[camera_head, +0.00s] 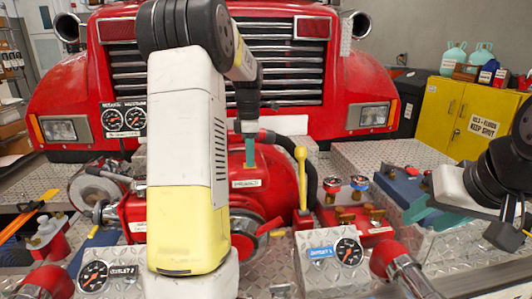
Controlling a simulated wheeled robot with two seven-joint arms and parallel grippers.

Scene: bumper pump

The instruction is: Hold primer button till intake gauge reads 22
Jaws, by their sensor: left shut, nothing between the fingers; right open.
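The intake gauge (112,120) is the left one of two round black dials on the truck's bumper panel; its reading is too small to tell. My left gripper (249,155) is shut and points down at the top of the red pump (262,205), just above a small white label (246,183) that seems to read primer. The primer button itself is not visible, and I cannot tell whether the fingertips touch it. My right gripper (428,211) is open and empty at the right, over the diamond-plate deck.
A yellow-handled lever (301,175) stands just right of the pump. Two outlet gauges (349,251) (94,276) sit at the front. Red and blue capped valves (345,187) stand right of the lever. My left arm hides part of the pump's left side. A yellow cabinet (462,115) stands behind.

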